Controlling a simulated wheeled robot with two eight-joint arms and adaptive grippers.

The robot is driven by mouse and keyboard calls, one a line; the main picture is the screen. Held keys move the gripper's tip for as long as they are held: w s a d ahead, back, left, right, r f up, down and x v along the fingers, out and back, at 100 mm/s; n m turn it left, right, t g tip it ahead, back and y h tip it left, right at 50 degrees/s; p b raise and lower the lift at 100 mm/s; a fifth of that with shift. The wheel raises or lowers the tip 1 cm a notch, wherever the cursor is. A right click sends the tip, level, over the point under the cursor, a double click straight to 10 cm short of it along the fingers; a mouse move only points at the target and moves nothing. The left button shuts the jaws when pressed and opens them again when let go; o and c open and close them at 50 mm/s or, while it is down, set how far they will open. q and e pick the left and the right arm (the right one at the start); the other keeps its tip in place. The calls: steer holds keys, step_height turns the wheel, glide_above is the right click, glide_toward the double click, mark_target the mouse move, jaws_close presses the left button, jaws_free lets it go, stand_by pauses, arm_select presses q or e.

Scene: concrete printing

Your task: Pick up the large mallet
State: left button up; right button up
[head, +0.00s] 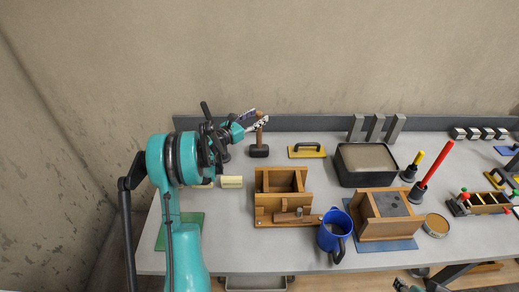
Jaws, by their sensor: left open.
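The mallet has a black head (259,151) resting on the table and a wooden handle (259,134) standing upright, behind the wooden mould. My left gripper (257,120) reaches in from the left at the top of this handle. It is open, with its fingers beside or around the handle's upper end. I cannot tell whether they touch the wood. Part of the upper handle is hidden by the fingers.
A yellow float (307,154) and black tub (366,160) stand to the mallet's right. A wooden mould (283,180), blue jug (334,232) and second mould (385,226) are nearer. Red-handled and yellow-handled tools (432,170) stand right.

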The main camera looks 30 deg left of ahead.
arm_select(q)
steer(key=shift+x, duration=0.85)
steer(key=shift+c, duration=0.3)
jaws_close()
steer(key=shift+r, duration=0.15)
